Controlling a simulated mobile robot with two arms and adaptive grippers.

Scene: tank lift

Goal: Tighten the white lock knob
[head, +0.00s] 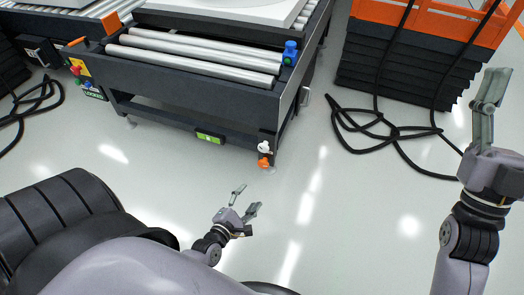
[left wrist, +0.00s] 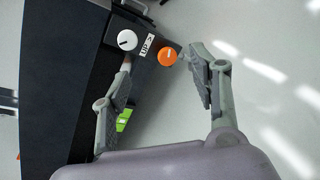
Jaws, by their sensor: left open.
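The white lock knob (head: 264,148) sits on the front right corner leg of the dark conveyor frame, just above an orange knob (head: 264,162). In the left wrist view the white knob (left wrist: 127,40) is round with a dark mark, at the upper left, beyond the left fingertip. My left gripper (head: 247,198) is open and empty, below the knobs in the head view. In the left wrist view its fingers (left wrist: 158,58) frame the orange knob more than the white one; contact cannot be told. My right gripper (head: 491,100) is raised at the right, away from the knobs.
An "UP" label (left wrist: 147,45) lies between the knobs. The conveyor (head: 190,70) has metal rollers and a blue fitting (head: 290,52) at its corner. Black cables (head: 400,135) loop on the floor at right by a dark stack with orange crates. Floor around the left gripper is clear.

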